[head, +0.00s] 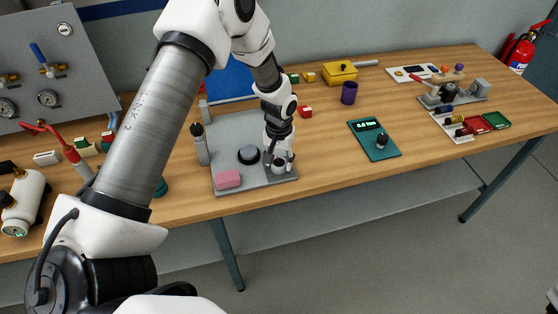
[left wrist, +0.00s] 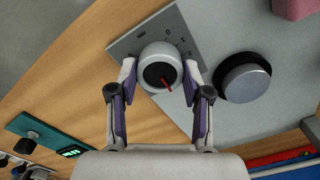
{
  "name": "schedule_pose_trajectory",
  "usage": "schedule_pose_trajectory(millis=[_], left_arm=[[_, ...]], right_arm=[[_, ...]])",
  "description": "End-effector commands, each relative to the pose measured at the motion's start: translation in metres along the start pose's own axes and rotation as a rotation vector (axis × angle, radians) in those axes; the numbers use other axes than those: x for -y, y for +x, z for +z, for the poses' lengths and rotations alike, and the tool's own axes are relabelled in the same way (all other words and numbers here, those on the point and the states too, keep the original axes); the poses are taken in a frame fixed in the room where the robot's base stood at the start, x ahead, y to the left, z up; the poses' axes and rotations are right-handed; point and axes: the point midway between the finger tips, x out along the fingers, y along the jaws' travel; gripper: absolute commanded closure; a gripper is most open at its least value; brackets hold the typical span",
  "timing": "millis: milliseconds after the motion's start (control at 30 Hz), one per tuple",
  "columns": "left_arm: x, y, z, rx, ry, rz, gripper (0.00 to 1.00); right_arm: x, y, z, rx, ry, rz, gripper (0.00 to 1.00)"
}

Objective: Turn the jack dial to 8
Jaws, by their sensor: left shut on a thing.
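The jack dial (left wrist: 160,68) is a round light-grey knob with a dark top and a red pointer, on a grey marked plate (left wrist: 128,40). In the left wrist view the red pointer aims toward the lower right of the picture. The plate's marks are too small to read. My left gripper (left wrist: 158,78) is shut on the dial, one finger on each side. In the head view my left gripper (head: 278,160) reaches down to the front right corner of the grey base plate (head: 235,130), and the dial (head: 279,167) is partly hidden by it. My right gripper does not show.
A teal box with a green display (head: 374,140) stands to the right. The wooden table (head: 320,150) is bare between them.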

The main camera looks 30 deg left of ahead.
Motion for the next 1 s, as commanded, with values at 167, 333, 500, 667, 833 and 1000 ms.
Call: schedule_pose_trajectory(millis=[167,333,500,667,833,1000], left_arm=[[0.000,0.003,0.002,0.005,0.166,0.000,0.86],[0.000,0.003,0.002,0.004,0.327,0.000,0.86],[0.000,0.003,0.002,0.004,0.489,0.001,0.86],[0.000,0.003,0.002,0.005,0.640,0.001,0.86],[0.000,0.003,0.002,0.005,0.802,0.001,0.86],[0.000,0.003,0.002,0.005,0.964,0.002,0.86]], right_arm=[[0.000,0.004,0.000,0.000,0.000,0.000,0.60],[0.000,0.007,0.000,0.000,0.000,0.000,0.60],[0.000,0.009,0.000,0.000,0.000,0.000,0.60],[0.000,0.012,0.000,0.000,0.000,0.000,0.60],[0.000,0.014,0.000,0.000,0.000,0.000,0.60],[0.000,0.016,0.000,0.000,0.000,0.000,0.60]])
